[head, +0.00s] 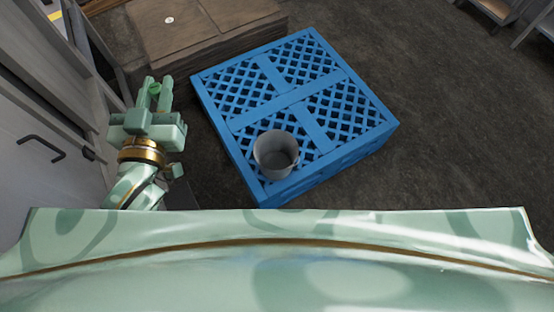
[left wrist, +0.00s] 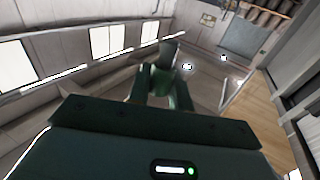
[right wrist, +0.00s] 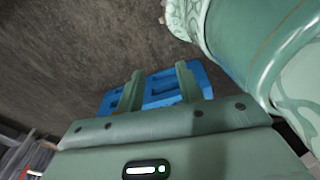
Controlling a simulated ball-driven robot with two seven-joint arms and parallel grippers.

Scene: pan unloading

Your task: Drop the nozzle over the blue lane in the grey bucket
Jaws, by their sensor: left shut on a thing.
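The grey bucket (head: 268,150) stands upright on the blue lattice pallet (head: 310,122), near its front left edge. Its inside looks empty from here. My left gripper (head: 154,96) is left of the pallet, apart from the bucket. It is shut on a small green thing, apparently the nozzle (head: 155,88), mostly hidden between the fingers. In the left wrist view the nozzle (left wrist: 161,76) shows dark green between the fingers. My right gripper (right wrist: 159,84) shows only in the right wrist view. Its fingers are apart with nothing between them, and the pallet (right wrist: 205,82) lies beyond.
A brown wooden stack (head: 190,30) stands behind the pallet at the upper left. A grey cabinet with a dark handle (head: 42,146) is at the left, close to my left arm. Dark floor (head: 440,110) right of the pallet is clear.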

